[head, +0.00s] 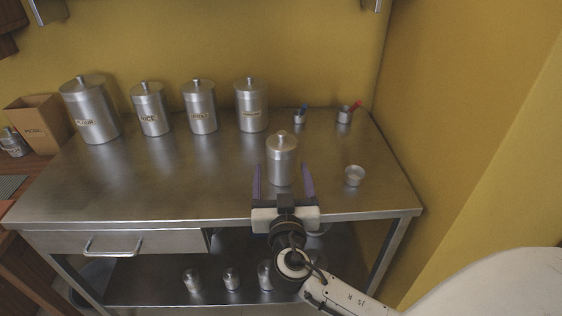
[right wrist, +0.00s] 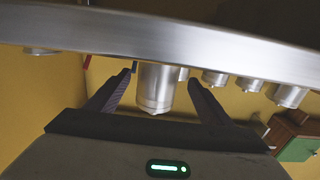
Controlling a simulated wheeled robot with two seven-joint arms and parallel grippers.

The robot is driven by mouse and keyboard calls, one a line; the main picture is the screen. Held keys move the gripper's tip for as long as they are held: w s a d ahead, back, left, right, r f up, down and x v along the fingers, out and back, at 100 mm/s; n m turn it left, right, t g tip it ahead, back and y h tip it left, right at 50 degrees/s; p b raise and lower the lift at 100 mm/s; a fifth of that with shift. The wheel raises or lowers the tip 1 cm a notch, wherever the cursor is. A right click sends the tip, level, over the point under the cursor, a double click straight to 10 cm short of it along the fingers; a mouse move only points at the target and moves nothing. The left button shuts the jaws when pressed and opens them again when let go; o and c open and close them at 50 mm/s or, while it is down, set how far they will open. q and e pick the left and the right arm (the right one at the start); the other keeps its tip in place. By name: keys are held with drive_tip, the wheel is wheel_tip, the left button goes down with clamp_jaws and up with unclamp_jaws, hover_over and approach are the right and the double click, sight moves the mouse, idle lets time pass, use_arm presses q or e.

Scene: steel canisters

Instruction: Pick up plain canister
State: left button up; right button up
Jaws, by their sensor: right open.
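The plain canister (head: 282,162) is a steel cylinder with a knobbed lid and no visible label. It stands upright on the steel table (head: 130,190), nearer the front than the labelled row. My right gripper (head: 282,178) is open at the table's front edge, its two purple-grey fingers pointing at the canister from the near side. In the right wrist view, which is upside down, the canister (right wrist: 156,90) shows between the open fingers (right wrist: 158,78). I cannot tell how far the fingertips reach along its sides. My left gripper is not in view.
Several labelled canisters (head: 152,110) stand in a row at the back. A small metal cup (head: 355,176) stands to the right; two small cups with coloured handles (head: 344,116) are behind it. Small shakers (head: 231,279) stand on the lower shelf. The table's left front is clear.

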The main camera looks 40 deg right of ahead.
drive_tip(key=p+x, duration=0.1)
drive_tip(key=x, duration=0.4)
drive_tip(key=shift+d, duration=0.1)
drive_tip(key=c, duration=1.7)
